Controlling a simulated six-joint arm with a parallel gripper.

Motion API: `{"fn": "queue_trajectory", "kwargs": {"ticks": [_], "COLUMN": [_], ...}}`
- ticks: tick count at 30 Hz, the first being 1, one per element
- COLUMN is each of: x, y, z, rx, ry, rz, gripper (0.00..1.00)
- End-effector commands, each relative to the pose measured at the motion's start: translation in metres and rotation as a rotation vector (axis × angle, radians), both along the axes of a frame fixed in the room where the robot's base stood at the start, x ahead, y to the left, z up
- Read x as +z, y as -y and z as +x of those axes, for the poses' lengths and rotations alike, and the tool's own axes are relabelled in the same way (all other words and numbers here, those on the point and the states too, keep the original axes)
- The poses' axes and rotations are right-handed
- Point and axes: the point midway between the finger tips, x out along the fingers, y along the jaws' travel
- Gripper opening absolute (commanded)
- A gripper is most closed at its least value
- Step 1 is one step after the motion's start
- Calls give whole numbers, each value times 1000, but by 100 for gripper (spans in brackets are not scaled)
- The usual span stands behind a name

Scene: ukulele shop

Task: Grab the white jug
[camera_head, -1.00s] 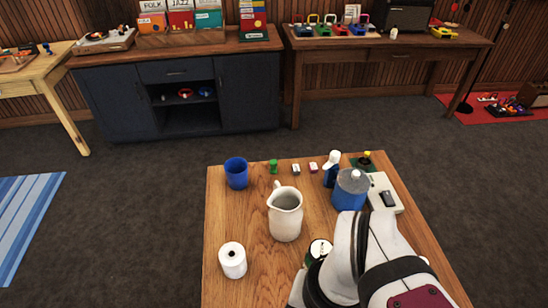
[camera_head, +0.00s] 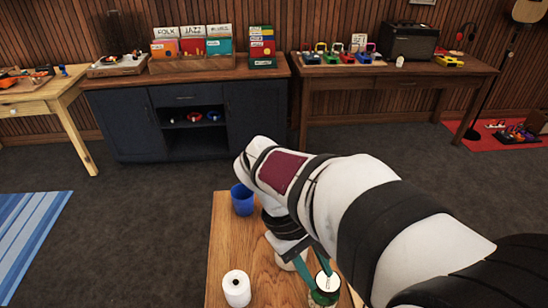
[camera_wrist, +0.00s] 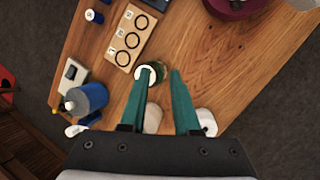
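The white jug is mostly hidden behind my gripper in the head view; a pale bit of its lower body (camera_head: 288,265) shows. In the wrist view a cream patch that looks like the jug (camera_wrist: 152,119) lies low between the fingers. My gripper (camera_wrist: 162,76) has two teal fingers spread apart, with nothing held between them. It also shows in the head view (camera_head: 318,276), pointing down over the table beside a dark green jar with a white top (camera_head: 325,285). In the wrist view the left fingertip overlaps that jar (camera_wrist: 157,72); I cannot tell whether they touch.
A white roll (camera_head: 236,288) and a blue cup (camera_head: 242,199) stand on the wooden table (camera_head: 222,240). In the wrist view are a blue canister (camera_wrist: 88,98), a pale box (camera_wrist: 68,76) and a board with rings (camera_wrist: 130,38). Bare wood lies right of the fingers (camera_wrist: 220,70).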

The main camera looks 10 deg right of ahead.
Motion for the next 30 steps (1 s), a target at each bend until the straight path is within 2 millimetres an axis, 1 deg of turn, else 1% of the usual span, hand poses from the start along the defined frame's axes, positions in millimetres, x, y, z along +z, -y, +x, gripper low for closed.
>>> {"fn": "queue_trajectory", "kwargs": {"ticks": [1, 2, 3, 4, 5, 6, 9, 12, 14, 15, 17, 21, 24, 27, 30], "x": [-11, -18, -29, -38, -48, -62, -93, -111, -117, -119, -124, -141, -150, -156, -159], "y": [-8, -13, -24, -34, -45, -61, -99, -123, -128, -125, -115, -78, -57, -44, -37], "z": [36, 60, 91, 112, 132, 154, 190, 206, 211, 214, 219, 233, 242, 247, 251], "rx": [196, 327, 498, 616, 727, 860, 1106, 1234, 1268, 1277, 1281, 1278, 1277, 1279, 1277], "ry": [-73, -120, -184, -232, -280, -339, -460, -532, -553, -560, -564, -565, -563, -561, -561], "rz": [-90, -153, -240, -305, -370, -454, -628, -738, -770, -780, -782, -778, -779, -778, -778], "gripper": [30, 30, 30, 30, 30, 30, 30, 30, 30, 30, 30, 30, 30, 30, 30]}}
